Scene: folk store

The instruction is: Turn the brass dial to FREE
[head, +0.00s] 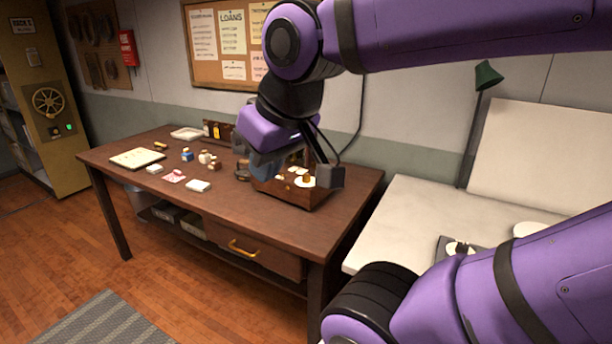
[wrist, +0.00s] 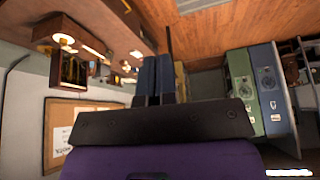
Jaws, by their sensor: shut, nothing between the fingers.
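A wooden box (head: 290,190) stands on the near right part of the brown desk. A small brass dial (head: 306,178) sits on a pale round plate on its top; its markings are too small to read. In the wrist view the box (wrist: 82,35) is at the upper left, with a pale disc and brass piece (wrist: 63,39) on it. My gripper (head: 261,172) is in front of the box's left part in the head view, left of the dial and apart from it. Its blue fingers (wrist: 155,62) are together and empty. It hides part of the box.
The desk (head: 240,222) also holds a tray (head: 186,133), a pale board (head: 137,158), small bottles (head: 187,155) and white blocks (head: 198,186). A pale counter (head: 420,215) is at right. A corkboard (head: 228,45) hangs behind. A safe with a handwheel (head: 48,101) stands far left.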

